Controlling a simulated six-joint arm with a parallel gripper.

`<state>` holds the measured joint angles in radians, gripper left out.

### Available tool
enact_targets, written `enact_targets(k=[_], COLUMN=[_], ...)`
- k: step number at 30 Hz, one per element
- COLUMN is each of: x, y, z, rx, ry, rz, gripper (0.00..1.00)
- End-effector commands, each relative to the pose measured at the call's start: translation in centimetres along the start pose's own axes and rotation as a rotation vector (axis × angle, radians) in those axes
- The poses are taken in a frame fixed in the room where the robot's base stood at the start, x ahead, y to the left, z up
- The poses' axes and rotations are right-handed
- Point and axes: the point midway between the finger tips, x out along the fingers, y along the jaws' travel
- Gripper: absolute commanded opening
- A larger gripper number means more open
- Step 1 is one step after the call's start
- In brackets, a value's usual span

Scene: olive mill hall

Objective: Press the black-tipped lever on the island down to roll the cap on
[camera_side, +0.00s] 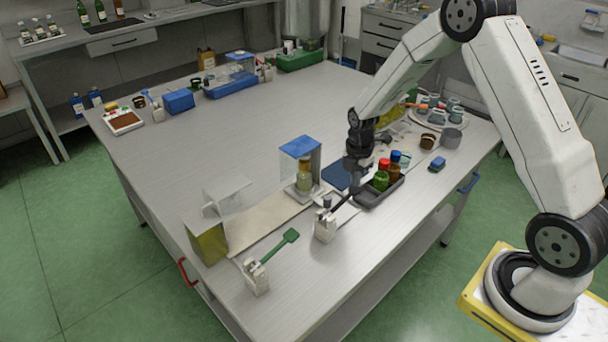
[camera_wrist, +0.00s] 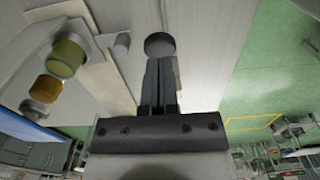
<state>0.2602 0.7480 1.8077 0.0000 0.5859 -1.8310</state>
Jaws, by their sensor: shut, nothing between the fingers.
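The black-tipped lever (camera_side: 340,203) rises on a slant from a small white base (camera_side: 324,228) near the island's front edge. In the wrist view its round black tip (camera_wrist: 160,44) lies right at my fingertips; I cannot tell whether they touch. My gripper (camera_side: 355,187) points down, shut and empty, at the lever's upper end; its closed fingers show in the wrist view (camera_wrist: 160,70). Left of the lever, a yellow-green bottle (camera_side: 304,182) stands upright in a blue-topped capping station (camera_side: 300,146). The bottle also shows in the wrist view (camera_wrist: 67,56).
A green paddle lever (camera_side: 290,236) on a white base stands at the front left. A dark tray (camera_side: 369,199) with red- and blue-capped jars is close right of my gripper. A small grey post (camera_side: 327,201) stands beside the lever. The island's middle (camera_side: 225,135) is clear.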

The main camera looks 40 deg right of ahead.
Motion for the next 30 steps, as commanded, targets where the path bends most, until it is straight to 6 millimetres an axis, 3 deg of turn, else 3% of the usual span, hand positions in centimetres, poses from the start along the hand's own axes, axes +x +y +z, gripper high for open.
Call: enact_targets(k=[30], x=[3.6], y=[0.0], z=[0.0], rx=[0.000], ry=[0.001], rz=[-0.002], gripper=[0.00])
